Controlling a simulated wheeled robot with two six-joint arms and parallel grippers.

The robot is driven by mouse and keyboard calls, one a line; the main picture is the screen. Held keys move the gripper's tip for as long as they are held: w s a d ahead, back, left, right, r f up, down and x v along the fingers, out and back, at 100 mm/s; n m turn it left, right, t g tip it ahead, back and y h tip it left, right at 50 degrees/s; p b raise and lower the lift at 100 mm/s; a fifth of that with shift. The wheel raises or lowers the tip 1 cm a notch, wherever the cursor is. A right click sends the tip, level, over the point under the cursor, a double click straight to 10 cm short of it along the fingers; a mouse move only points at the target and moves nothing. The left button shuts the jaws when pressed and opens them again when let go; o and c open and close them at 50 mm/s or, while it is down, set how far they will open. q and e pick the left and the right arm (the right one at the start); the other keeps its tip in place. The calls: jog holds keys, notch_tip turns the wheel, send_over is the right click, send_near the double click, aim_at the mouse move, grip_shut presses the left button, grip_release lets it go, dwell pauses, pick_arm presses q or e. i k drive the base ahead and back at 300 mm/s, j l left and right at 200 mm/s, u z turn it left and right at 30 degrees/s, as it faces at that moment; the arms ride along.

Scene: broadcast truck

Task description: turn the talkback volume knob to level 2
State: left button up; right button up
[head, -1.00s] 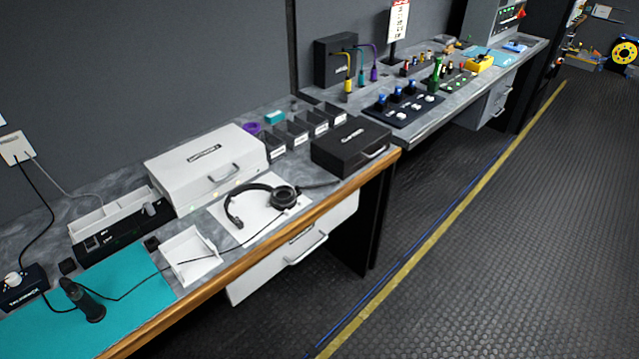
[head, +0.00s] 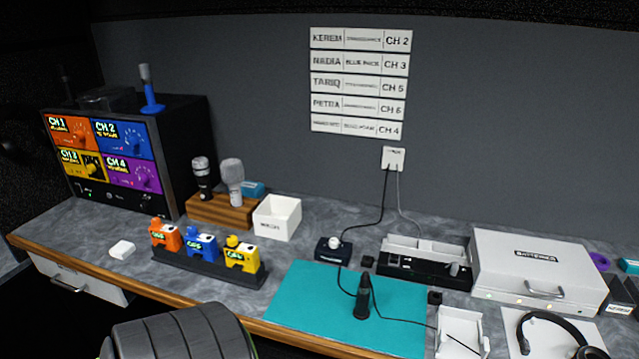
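The talkback box (head: 325,253) is a small black box on the grey worktop, just behind the teal mat, in the middle of the head view. A round white knob (head: 334,242) sits on its top. A black cable runs up from behind it to the wall plate. The knob's pointer and level marks are too small to read. Neither my left nor my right gripper is in view.
Left are a white bin (head: 277,217) and bodypacks in a black rack (head: 205,268). Right are a black charger strip (head: 425,268) and a white case (head: 536,272). Most of the mat is clear.

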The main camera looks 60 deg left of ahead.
aim_at(333, 242)
jog(key=u, duration=1.7)
